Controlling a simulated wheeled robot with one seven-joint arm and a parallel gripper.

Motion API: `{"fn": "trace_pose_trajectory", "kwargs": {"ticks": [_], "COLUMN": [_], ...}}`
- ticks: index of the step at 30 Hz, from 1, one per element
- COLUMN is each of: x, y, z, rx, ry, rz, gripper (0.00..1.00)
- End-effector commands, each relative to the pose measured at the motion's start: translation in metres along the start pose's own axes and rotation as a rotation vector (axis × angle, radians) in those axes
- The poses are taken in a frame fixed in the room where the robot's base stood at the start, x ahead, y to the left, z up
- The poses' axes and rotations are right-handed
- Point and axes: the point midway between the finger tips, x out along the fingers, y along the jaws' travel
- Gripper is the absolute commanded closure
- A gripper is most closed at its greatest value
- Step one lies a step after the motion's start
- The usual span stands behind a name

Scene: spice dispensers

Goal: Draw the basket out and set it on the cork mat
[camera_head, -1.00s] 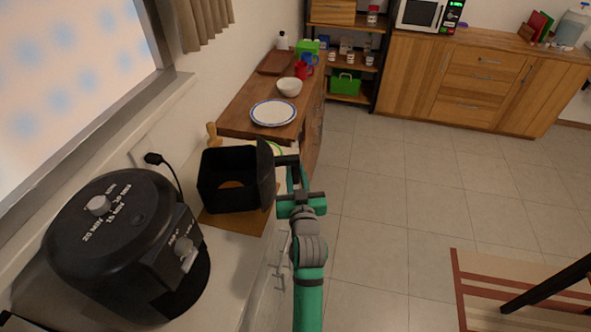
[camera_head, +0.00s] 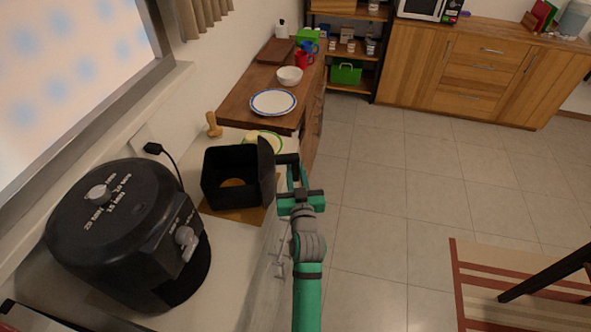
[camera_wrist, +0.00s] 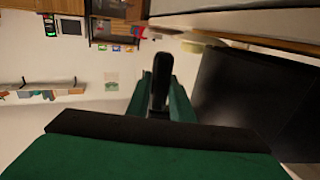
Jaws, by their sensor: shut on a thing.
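The black square basket (camera_head: 222,189) is upright and open at the top, over the brown cork mat (camera_head: 245,217) on the pale counter. The mat shows in front of the basket and is partly hidden by it. I cannot tell whether the basket touches the mat. My gripper (camera_head: 289,165) is shut on the basket's dark handle, at the basket's right side. In the wrist view the handle (camera_wrist: 160,84) lies between my green fingers, and the basket's dark wall (camera_wrist: 240,100) fills the right side. The black air fryer (camera_head: 115,225) stands left of the basket.
A green-rimmed plate (camera_head: 274,141) and a wooden pestle-like item (camera_head: 213,125) are behind the basket. Farther back, a blue-rimmed plate (camera_head: 273,102) and a white bowl (camera_head: 289,76) sit on the wooden counter.

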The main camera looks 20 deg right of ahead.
Motion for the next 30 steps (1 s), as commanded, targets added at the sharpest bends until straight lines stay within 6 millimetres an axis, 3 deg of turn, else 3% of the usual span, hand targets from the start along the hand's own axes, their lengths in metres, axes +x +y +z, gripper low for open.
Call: {"fn": "trace_pose_trajectory", "kwargs": {"ticks": [1,2,4,17,30], "x": [0.0,0.0,0.0,-0.008,-0.081], "y": [0.0,0.0,0.0,0.0,0.0], "z": [-0.002,-0.002,-0.002,0.001,0.0], "rx": [0.002,0.002,0.002,0.0,0.001], "ry": [0.003,0.003,0.003,-0.002,0.0], "rz": [0.0,0.0,0.0,0.001,0.001], "gripper": [1.0,0.75,0.58,0.58,0.58]}}
